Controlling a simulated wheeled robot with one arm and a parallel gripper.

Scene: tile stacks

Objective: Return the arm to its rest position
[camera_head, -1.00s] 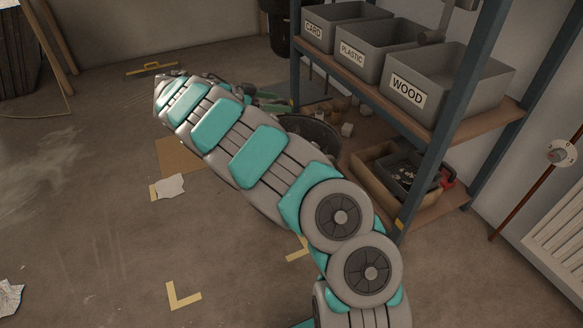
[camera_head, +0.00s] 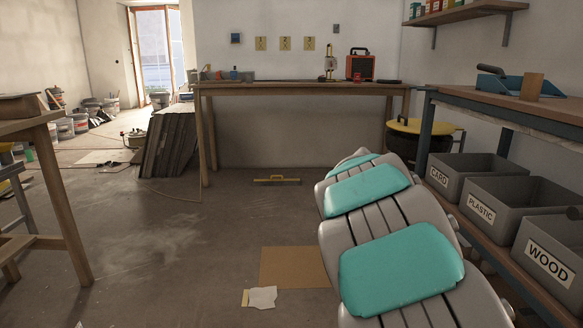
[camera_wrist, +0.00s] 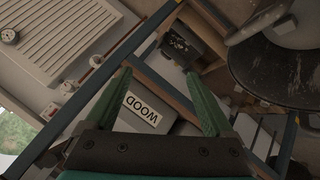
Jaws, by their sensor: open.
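My gripper (camera_wrist: 158,98) shows in the wrist view, with two green fingers spread apart and nothing between them. Beyond the fingers are the blue rack frame and a grey bin labelled WOOD (camera_wrist: 146,110). In the head view my grey and teal arm reaches up from the lower right, beside the rack of bins. The gripper itself is hidden in the head view.
The rack (camera_head: 483,228) at the right carries grey bins labelled CARD (camera_head: 462,170), PLASTIC (camera_head: 500,195) and WOOD (camera_head: 560,240). A workbench (camera_head: 290,88) stands at the back wall. A wooden table (camera_head: 38,122) is at the left. The floor between is mostly clear.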

